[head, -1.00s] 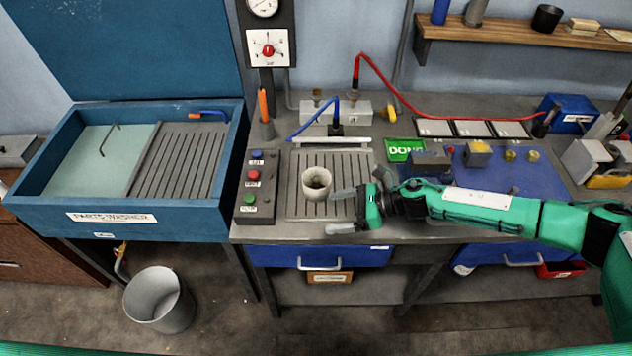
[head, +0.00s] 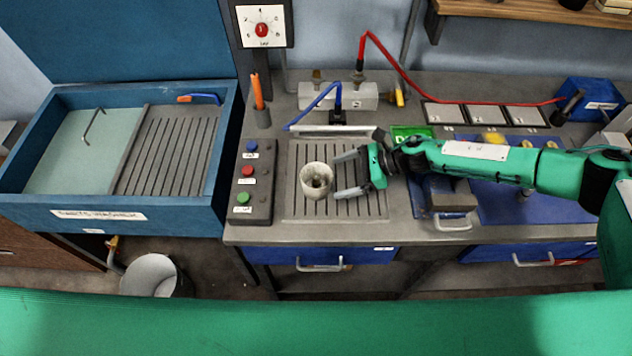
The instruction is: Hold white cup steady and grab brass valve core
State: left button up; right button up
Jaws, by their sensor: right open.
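The white cup (head: 316,181) stands upright on the slatted grey tray (head: 365,208) at the middle of the bench. Something dark shows inside the cup, too small to make out. My right gripper (head: 341,174) is open and empty just to the right of the cup, its fingers pointing left toward it. The lower finger is close to the cup's right side; I cannot tell if they touch. I cannot pick out the brass valve core for sure; a brass-coloured piece (head: 492,139) shows behind my right arm on the blue mat (head: 515,203). My left gripper is out of view.
A button box (head: 252,182) stands left of the tray. Behind it are a grey manifold (head: 350,97) with blue and red hoses, and a green sign (head: 408,131). The blue parts washer (head: 90,212) is at left. A grey vise-like block (head: 448,195) is beneath my right arm.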

aim_at(320, 184)
jog(key=b+x, duration=0.1)
jog(key=x, duration=0.4)
jog(key=shift+w+f+b, duration=0.2)
jog(key=shift+f+b, duration=0.1)
jog(key=shift+b, duration=0.05)
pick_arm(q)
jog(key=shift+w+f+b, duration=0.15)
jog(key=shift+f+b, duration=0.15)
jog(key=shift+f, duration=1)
pick_arm(e)
jog(key=shift+x, duration=0.85)
jog(key=shift+r, duration=0.15)
jog(key=c, duration=0.7)
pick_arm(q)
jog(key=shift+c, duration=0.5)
